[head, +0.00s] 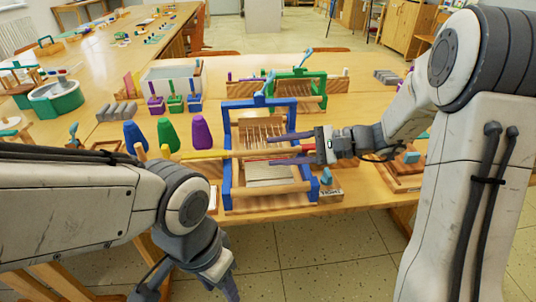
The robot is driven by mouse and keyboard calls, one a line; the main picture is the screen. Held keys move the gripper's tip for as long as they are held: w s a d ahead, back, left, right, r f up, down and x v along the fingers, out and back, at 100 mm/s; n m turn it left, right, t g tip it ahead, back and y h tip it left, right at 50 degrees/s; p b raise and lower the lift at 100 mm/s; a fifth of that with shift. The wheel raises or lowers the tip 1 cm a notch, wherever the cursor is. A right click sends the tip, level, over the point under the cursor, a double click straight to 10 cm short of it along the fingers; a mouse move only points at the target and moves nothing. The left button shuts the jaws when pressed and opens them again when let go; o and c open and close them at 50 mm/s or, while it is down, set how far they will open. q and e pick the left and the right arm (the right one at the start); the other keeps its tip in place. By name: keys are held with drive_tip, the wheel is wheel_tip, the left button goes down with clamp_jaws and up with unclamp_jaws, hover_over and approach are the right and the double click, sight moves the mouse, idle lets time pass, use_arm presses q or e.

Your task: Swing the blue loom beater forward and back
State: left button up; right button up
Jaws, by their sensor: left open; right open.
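The blue loom (227,165) stands at the table's front edge, in the middle of the head view. Which blue part is the beater is not clear. My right gripper (272,150) reaches in from the right, open. Its two dark fingers lie across the loom's right post in the picture; contact cannot be told. A thin yellow rod (210,154) crosses the loom, and a red piece shows between the fingers. My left gripper (228,284) is open, pointing down at the bottom, away from the loom.
Green, purple and blue cones (167,134) stand left of the loom. A green loom (299,80) stands behind it, with small coloured pots (175,104) to its left. A wooden frame (403,170) lies at the right. Floor shows in front of the table.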

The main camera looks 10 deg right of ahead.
drive_tip(key=shift+x, duration=1.5)
clamp_jaws()
